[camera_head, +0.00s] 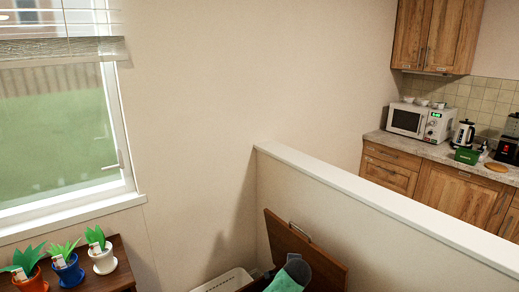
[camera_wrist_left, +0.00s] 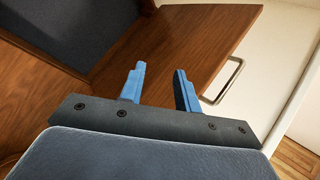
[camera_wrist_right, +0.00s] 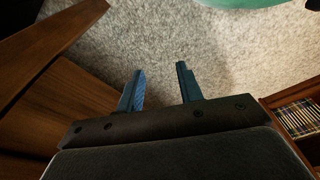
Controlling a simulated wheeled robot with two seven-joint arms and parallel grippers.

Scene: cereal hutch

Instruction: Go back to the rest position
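My left gripper (camera_wrist_left: 159,72) shows in the left wrist view with its two blue fingers apart and nothing between them. A wooden panel (camera_wrist_left: 205,42) with a metal handle lies beyond its fingertips; I cannot tell whether they touch it. My right gripper (camera_wrist_right: 160,70) shows in the right wrist view, also with fingers apart and empty, above a grey carpet (camera_wrist_right: 165,35). Neither gripper can be made out in the head view.
The head view shows an open wooden panel (camera_head: 325,268) beside a low white-topped wall (camera_head: 380,203). Three potted plants stand on a wooden table (camera_head: 120,262) at left. A kitchen counter (camera_head: 430,150) is behind the wall. Shelved items (camera_wrist_right: 298,118) sit right of my right gripper.

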